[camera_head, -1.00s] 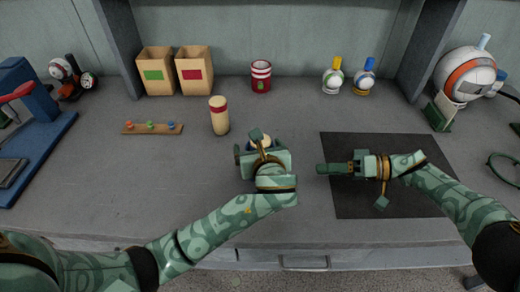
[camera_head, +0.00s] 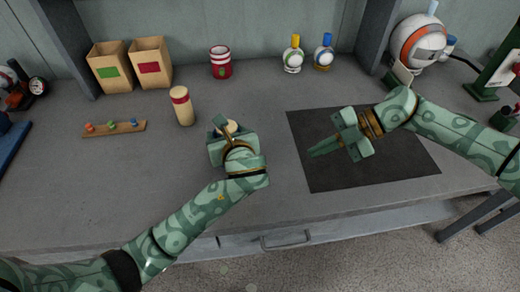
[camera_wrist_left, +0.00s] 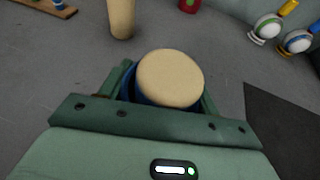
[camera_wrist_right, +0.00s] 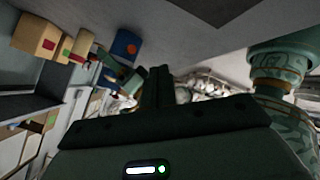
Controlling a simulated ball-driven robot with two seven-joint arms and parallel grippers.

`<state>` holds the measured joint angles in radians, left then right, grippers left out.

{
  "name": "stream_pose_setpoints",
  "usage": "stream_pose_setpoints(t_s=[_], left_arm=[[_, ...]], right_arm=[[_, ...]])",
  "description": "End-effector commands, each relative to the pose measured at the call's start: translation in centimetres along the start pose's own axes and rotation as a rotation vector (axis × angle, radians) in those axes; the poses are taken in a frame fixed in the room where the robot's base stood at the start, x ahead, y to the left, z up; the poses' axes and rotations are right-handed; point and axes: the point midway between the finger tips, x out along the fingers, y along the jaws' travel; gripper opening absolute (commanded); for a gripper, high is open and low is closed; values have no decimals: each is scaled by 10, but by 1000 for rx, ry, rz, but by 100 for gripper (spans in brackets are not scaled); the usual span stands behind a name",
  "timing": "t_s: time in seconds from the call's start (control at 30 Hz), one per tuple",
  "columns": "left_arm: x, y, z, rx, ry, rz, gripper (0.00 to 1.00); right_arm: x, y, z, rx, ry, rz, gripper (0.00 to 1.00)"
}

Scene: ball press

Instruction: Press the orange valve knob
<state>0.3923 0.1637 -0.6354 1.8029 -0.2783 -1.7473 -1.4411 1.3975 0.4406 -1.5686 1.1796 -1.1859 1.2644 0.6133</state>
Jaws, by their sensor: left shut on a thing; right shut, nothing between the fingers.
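A small orange knob (camera_head: 90,127) sits at the left end of a wooden strip (camera_head: 122,129), beside a green knob (camera_head: 111,124) and a blue knob (camera_head: 134,121). My left gripper (camera_head: 227,132) is shut around a cylinder with a cream top (camera_wrist_left: 170,78) and a blue side, to the right of the strip. The cylinder's lower part is hidden by the gripper. My right gripper (camera_head: 311,154) is shut and empty above the dark mat, pointing left, far from the orange knob. Its closed fingers also show in the right wrist view (camera_wrist_right: 157,85).
A cream cylinder with a red band (camera_head: 182,106) stands between the strip and my left gripper. Two open boxes (camera_head: 112,72), a red-and-white can (camera_head: 220,62) and two small bottles (camera_head: 294,57) stand behind. A dark mat (camera_head: 400,170) lies at right.

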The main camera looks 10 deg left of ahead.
Motion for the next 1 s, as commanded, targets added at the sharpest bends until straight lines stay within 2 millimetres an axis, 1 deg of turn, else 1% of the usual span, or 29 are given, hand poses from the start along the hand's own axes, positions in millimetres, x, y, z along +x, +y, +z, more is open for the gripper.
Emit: stream_pose_setpoints(t_s=[0.03,0.07,0.1,0.17,0.2,0.27,0.3,0.4,0.43,0.5,0.63,0.73,1.0], left_arm=[[0,0,0,0,0,0,38],[0,0,0,0,0,0,38],[0,0,0,0,0,0,38],[0,0,0,0,0,0,38],[0,0,0,0,0,0,38],[0,0,0,0,0,0,38],[0,0,0,0,0,0,38],[0,0,0,0,-1,0,38],[0,0,0,0,-1,0,38],[0,0,0,0,-1,0,38],[0,0,0,0,-1,0,38],[0,0,0,0,-1,0,38],[0,0,0,0,-1,0,38]], right_arm=[[-1,0,-5,-221,-36,-15,0],[-2,0,-7,-370,-61,-25,0],[-2,2,-11,-569,-90,-40,0],[-2,4,-16,-863,-129,-69,0],[-1,6,-20,-1053,-153,-90,0],[1,9,-25,-1320,-180,-122,0],[3,12,-28,-1483,-195,-143,0],[7,18,-33,-1817,-225,-194,0],[8,19,-33,-1895,-231,-209,0],[7,22,-30,-2033,-248,-238,0],[7,24,-28,-2173,-254,-263,0],[7,24,-28,-2208,-251,-269,0],[7,24,-28,-2208,-248,-269,0]])
